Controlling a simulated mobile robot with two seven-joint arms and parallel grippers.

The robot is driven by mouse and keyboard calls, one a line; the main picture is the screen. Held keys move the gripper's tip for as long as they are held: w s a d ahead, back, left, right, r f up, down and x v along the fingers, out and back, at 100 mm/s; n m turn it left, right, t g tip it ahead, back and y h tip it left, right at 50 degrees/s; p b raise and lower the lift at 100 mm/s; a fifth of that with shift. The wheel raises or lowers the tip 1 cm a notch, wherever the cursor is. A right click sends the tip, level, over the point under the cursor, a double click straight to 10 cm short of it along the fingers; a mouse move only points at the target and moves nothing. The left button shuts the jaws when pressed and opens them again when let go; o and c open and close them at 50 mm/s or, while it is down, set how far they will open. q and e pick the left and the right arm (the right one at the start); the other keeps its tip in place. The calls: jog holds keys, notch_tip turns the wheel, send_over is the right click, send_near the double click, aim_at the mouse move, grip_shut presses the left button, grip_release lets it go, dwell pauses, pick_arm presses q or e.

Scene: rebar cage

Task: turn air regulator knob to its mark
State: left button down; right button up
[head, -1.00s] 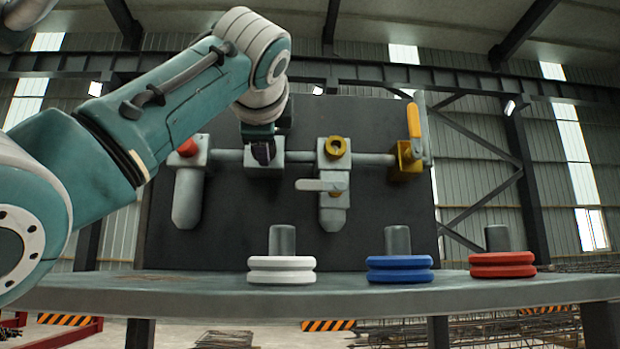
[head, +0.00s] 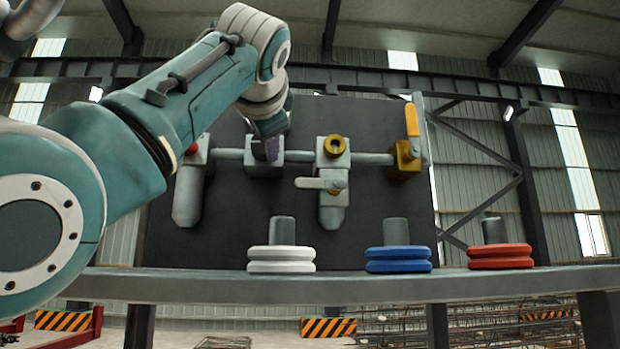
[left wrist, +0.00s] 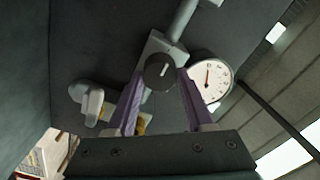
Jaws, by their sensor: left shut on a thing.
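The air regulator is a grey block (head: 259,168) on the pipe of the dark panel. Its knob (left wrist: 160,72) is a dark disc with a short white line, seen face-on in the left wrist view. My left gripper (head: 268,152) is at the regulator in the head view and hides the knob there. In the left wrist view the purple fingers of my left gripper (left wrist: 160,80) are shut on the knob, one on each side. A white round gauge (left wrist: 210,80) with a needle sits beside it. I cannot make out a target mark. My right gripper is not in view.
On the panel (head: 385,205) are a red-topped filter (head: 187,195), a grey lever valve (head: 322,184) and a brass valve with a yellow handle (head: 412,122). White (head: 281,260), blue (head: 398,260) and red (head: 500,256) ringed discs stand on the bench (head: 200,287) below.

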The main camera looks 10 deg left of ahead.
pick_arm(q)
jog(key=shift+a+f, duration=0.1)
jog(key=shift+c, duration=1.4)
grip_release()
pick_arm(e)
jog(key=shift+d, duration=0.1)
